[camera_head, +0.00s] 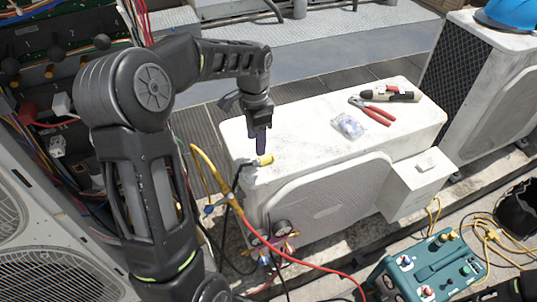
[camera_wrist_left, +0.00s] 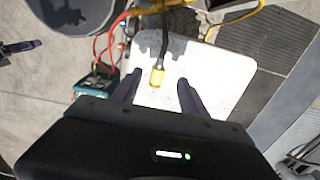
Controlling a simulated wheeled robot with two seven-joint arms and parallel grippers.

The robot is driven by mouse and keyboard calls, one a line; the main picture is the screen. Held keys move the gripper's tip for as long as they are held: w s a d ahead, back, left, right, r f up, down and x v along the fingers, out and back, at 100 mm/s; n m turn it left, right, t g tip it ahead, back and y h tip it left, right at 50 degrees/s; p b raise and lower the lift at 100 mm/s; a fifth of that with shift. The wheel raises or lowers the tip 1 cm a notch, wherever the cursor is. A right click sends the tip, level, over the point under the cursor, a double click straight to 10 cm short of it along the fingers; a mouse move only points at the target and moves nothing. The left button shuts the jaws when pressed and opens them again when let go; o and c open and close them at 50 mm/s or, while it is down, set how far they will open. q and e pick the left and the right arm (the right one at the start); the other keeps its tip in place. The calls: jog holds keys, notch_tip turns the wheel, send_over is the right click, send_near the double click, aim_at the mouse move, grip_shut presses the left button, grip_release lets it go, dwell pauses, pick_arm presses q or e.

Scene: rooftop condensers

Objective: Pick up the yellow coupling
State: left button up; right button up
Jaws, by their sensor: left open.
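The yellow coupling (camera_head: 266,160) lies on the left end of the white condenser's top (camera_head: 290,130), near its front edge. In the left wrist view the yellow coupling (camera_wrist_left: 157,77) sits on the end of a black hose (camera_wrist_left: 164,40). My left gripper (camera_head: 260,143) points down just above the coupling in the head view. In the left wrist view my left gripper (camera_wrist_left: 157,92) is open, with the coupling showing between its two fingers and nothing held. Whether a finger touches it I cannot tell. A dark finger-like shape at that view's left edge may be my right gripper (camera_wrist_left: 22,46).
Red-handled pliers (camera_head: 376,112), a dark tool (camera_head: 400,95) and a clear bag (camera_head: 348,126) lie farther right on the condenser top. Yellow and red hoses and gauges (camera_head: 281,228) hang at its front left. A teal machine (camera_head: 430,268) stands at the lower right.

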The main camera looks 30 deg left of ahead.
aim_at(258, 160)
pick_arm(q)
jog(key=shift+s, duration=0.15)
jog(key=shift+f, duration=1.35)
jog(key=f, duration=0.1)
jog(key=f+p, duration=0.1)
jog(key=f, duration=0.3)
jog(key=shift+w+f, duration=0.1)
jog(key=shift+w, duration=0.15)
jog(key=shift+d, duration=0.1)
jog(key=shift+c, duration=0.3)
grip_shut()
